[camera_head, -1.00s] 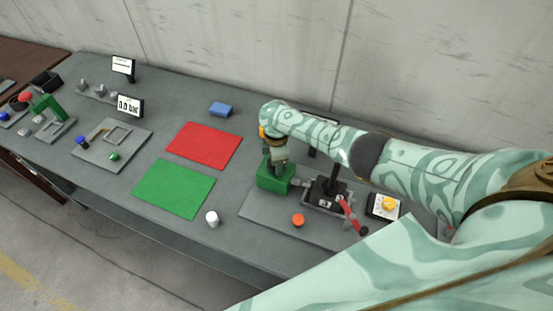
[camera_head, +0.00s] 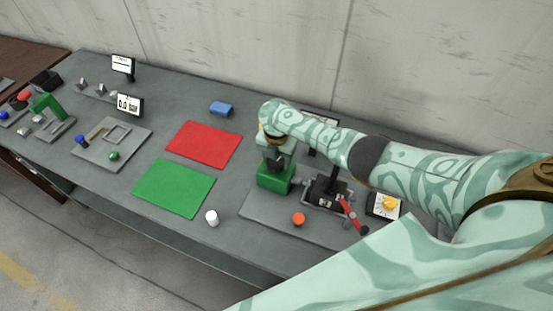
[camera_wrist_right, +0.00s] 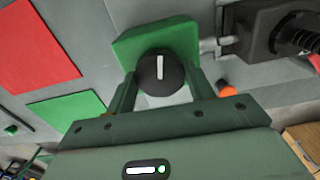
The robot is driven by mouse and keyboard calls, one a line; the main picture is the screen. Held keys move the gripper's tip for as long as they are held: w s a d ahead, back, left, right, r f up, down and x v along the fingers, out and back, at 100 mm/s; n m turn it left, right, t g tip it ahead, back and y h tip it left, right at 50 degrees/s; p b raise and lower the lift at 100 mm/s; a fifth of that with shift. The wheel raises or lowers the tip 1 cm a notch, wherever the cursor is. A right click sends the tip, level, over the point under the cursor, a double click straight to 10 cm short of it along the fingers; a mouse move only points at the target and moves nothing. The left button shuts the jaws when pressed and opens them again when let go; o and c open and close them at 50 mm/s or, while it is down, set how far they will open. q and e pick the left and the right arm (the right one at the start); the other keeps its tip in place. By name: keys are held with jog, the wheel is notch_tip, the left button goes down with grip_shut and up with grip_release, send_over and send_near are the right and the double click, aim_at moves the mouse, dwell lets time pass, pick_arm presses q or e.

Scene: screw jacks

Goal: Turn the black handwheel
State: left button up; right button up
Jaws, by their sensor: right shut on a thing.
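The black handwheel (camera_wrist_right: 160,73) shows in the right wrist view as a round black knob with a white line, on the green block (camera_wrist_right: 165,36). In the head view the green block (camera_head: 272,178) stands on a grey base plate. My right gripper (camera_wrist_right: 160,80) is shut on the handwheel, one finger on either side of it. In the head view my right gripper (camera_head: 277,157) comes down from above over the block, and the handwheel is mostly hidden there. My left gripper is not in view.
A black jack body (camera_head: 326,190) with a red-handled lever (camera_head: 352,215) stands right of the block. An orange button (camera_head: 298,219) and a white cylinder (camera_head: 212,217) are in front. Red (camera_head: 204,145) and green (camera_head: 172,188) mats lie to the left.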

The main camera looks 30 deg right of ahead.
aim_at(276, 161)
jog(key=n, duration=0.4)
jog(key=shift+b, duration=0.3)
jog(key=shift+n+b, duration=0.3)
jog(key=shift+n, duration=1.9)
jog(key=o, duration=1)
notch_tip(276, 161, up, 16)
jog(key=p, duration=0.4)
jog(key=shift+r+p, duration=0.2)
jog(key=shift+p, duration=0.2)
